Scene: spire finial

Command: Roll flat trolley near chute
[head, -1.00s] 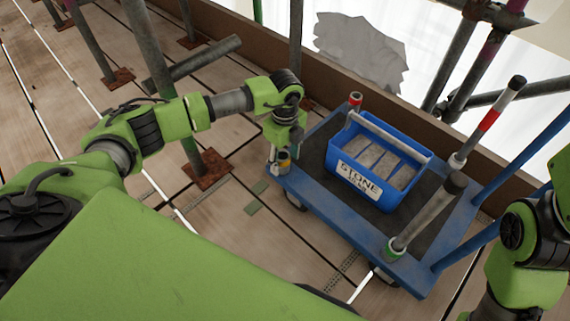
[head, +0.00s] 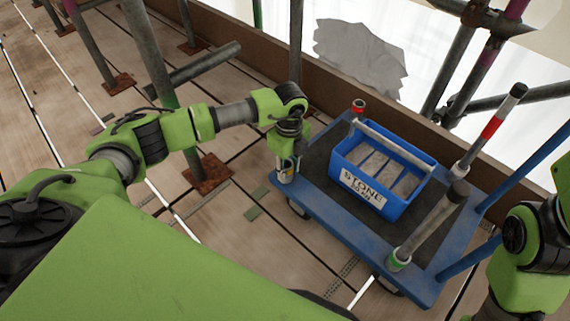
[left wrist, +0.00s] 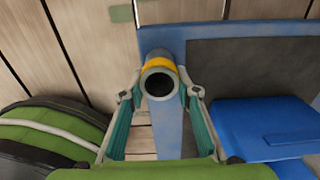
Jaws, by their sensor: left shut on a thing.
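The flat trolley (head: 322,208) is a blue-framed platform with a dark deck, standing on the boards at centre right in the head view. It carries a blue crate (head: 368,215) labelled STONE, with grey pieces inside. My left gripper (head: 286,172) is at the trolley's near-left corner, shut on a short upright tube there. In the left wrist view, this hollow tube (left wrist: 161,82) with a yellow band stands between the fingers. My right arm shows at the right edge of the head view, but its gripper is out of frame. No chute can be made out.
Scaffold poles with rusty base plates (head: 207,174) stand left of the trolley. A wooden edge board (head: 262,65) runs behind it, with white sheeting (head: 333,89) beyond. A grey tube (head: 430,225) and a red-and-white tube (head: 490,130) rise from the trolley. Boards in front show some free room.

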